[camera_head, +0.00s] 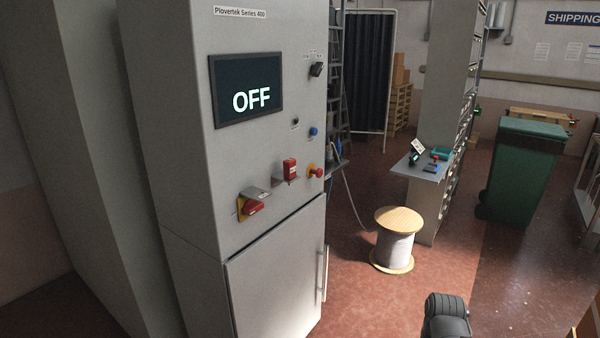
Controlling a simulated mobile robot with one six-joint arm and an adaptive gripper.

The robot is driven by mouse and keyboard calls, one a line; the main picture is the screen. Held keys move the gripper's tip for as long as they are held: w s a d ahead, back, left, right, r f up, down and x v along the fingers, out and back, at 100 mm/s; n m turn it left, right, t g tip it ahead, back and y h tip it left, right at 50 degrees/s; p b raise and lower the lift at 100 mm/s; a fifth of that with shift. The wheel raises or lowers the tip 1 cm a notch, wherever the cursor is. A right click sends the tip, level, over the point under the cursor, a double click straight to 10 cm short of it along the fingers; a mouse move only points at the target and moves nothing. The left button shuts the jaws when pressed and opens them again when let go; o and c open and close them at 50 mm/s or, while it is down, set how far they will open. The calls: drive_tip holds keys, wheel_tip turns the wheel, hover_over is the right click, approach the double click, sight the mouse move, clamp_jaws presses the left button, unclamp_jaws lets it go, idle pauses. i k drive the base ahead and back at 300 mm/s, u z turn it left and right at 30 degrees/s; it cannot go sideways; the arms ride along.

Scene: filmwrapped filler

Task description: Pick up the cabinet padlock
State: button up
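A small red block that looks like a padlock (290,168) sits on a small grey bracket on the front of the tall grey cabinet (275,240). A pale label shows on its face. I cannot tell whether its shackle is closed. A red switch handle on a yellow plate (251,207) is below and to its left, beside another small grey bracket. A dark rounded part of my arm shows at the bottom right, well away from the cabinet. My gripper's fingers are not in view.
The cabinet's screen (246,88) reads OFF. A red push button (317,172) is right of the padlock. A wooden-topped spool (395,240) stands on the floor, near a small shelf (421,170) holding small items. A green bin (520,175) stands farther right. Floor between is clear.

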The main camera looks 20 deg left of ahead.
sight(290, 164)
drive_tip(key=u, duration=0.1)
drive_tip(key=i, duration=0.95)
drive_tip(key=z, duration=0.05)
